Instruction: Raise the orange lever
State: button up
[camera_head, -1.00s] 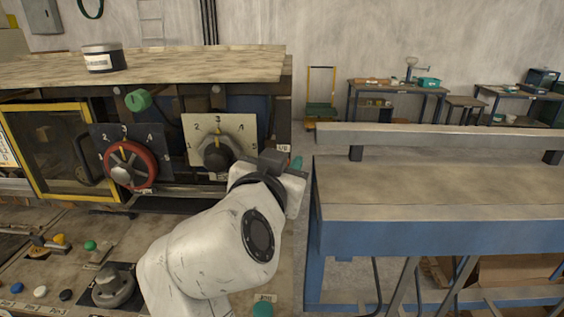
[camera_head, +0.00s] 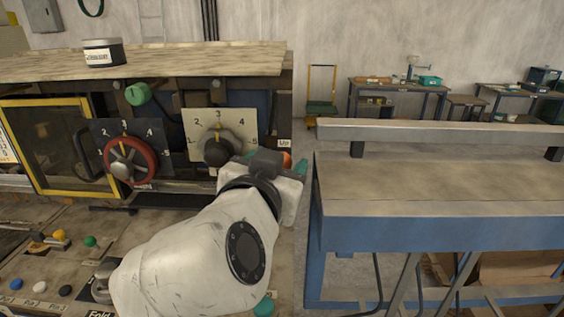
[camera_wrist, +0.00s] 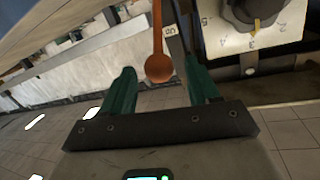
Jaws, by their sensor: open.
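The orange lever shows in the wrist view as a thin shaft ending in a round orange knob (camera_wrist: 159,68). The knob sits between the two green fingers of my gripper (camera_wrist: 162,88), which are apart and not closed on it. In the head view a small part of the orange knob (camera_head: 287,159) shows just behind my gripper (camera_head: 292,166), at the machine's right end. Most of the lever is hidden there by my wrist. I cannot tell whether a finger touches the knob.
The machine's plate with a black knob (camera_head: 218,147) is close left of my gripper. A red handwheel (camera_head: 131,160) is further left. A blue-sided bench (camera_head: 440,235) stands at the right, with a narrow gap between. Buttons (camera_head: 60,236) lie at lower left.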

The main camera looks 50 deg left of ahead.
jog(key=b+v, duration=0.1)
jog(key=v, duration=0.7)
jog(key=shift+w+f, duration=0.1)
